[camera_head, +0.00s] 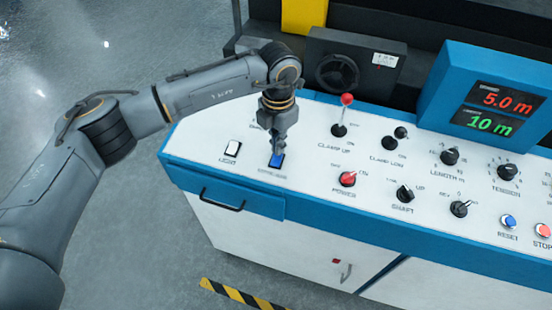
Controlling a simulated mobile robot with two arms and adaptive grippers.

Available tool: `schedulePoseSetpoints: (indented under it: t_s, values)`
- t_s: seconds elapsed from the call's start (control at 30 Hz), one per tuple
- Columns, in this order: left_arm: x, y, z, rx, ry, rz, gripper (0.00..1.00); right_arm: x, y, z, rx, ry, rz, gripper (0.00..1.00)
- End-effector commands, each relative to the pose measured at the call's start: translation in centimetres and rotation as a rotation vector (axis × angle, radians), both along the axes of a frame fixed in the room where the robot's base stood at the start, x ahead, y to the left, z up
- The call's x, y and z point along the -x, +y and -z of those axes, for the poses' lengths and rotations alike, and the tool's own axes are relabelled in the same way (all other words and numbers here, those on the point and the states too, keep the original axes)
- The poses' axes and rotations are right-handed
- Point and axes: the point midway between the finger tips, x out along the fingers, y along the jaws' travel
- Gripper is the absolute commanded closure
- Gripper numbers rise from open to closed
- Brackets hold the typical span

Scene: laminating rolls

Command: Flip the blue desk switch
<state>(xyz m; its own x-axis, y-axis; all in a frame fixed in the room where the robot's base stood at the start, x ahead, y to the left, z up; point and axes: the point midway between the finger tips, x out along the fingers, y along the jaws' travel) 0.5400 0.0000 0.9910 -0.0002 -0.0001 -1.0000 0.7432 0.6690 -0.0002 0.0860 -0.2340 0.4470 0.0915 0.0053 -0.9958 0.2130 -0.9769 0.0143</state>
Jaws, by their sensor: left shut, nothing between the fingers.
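The blue desk switch (276,161) is a small rocker on the left part of the white control desk top. My left gripper (278,150) points down right over it, with its fingers shut and empty. The fingertips are at the switch's upper edge and hide part of it. I cannot tell whether they touch it. My right gripper is not in view.
A white light switch (232,149) sits just left of the blue one. A red-knobbed lever (346,100), a red power knob (347,179) and several black knobs are to the right. A blue display box (480,95) stands at the back right.

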Motion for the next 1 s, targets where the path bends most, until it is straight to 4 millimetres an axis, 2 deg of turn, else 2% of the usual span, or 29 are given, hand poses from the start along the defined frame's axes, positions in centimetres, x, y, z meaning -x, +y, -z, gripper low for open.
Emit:
schedulePoseSetpoints:
  t_s: [1.0]
  values:
    - [0.0,0.0,1.5,-0.001,0.001,0.000,1.00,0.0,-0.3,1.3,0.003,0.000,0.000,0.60]
